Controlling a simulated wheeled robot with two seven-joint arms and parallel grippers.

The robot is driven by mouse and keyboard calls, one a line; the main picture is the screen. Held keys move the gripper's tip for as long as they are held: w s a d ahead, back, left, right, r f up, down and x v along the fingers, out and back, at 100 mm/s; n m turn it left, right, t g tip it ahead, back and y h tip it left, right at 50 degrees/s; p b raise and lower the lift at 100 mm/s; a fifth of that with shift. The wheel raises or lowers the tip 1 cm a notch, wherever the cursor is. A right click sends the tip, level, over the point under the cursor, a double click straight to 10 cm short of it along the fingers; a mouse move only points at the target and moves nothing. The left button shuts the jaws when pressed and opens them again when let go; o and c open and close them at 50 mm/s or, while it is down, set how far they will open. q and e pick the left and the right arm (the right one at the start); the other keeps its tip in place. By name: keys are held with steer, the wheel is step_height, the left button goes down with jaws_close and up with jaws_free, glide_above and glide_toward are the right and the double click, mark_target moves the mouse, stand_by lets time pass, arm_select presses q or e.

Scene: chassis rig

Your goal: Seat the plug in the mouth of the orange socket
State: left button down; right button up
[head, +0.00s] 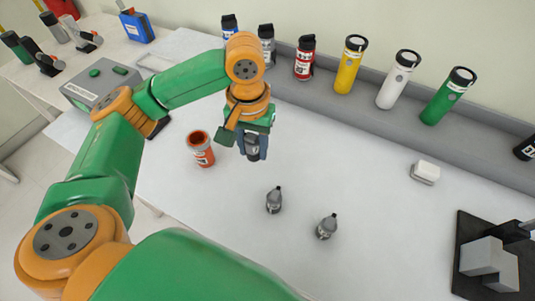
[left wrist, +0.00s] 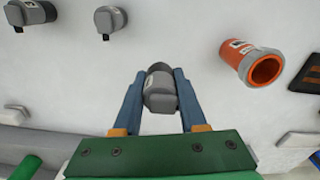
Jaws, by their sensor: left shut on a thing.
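The orange socket (head: 203,155) stands on the white table with its round dark mouth facing up. It also shows in the left wrist view (left wrist: 236,56), to the right of my fingers. My left gripper (head: 256,152) is to the right of the socket in the head view, apart from it. It is shut on a grey plug (head: 252,142), held between the two blue fingers in the left wrist view (left wrist: 160,92). The fingers hide part of the plug in the head view. My right gripper is in neither view.
Two similar grey plugs, one nearer the left (head: 274,200) and one to its right (head: 327,227), stand on the table. A grey ledge (head: 385,120) with several coloured cylinders runs along the back. A black fixture with grey blocks (head: 482,255) is at right.

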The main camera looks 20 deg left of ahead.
arm_select(q)
steer(key=w+f, duration=0.4)
steer(key=f, duration=0.1)
steer(key=shift+w+d, duration=0.15)
steer(key=shift+d, duration=0.15)
step_height(320, 180, down, 4)
steer(key=shift+w+a+r, duration=0.1)
steer(key=shift+a+r, duration=0.05)
steer(key=shift+r, duration=0.1)
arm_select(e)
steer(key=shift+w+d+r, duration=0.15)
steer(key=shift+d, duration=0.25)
arm_select(q)
steer(key=shift+c, duration=2.3)
jaws_free()
steer(key=shift+f, duration=0.15)
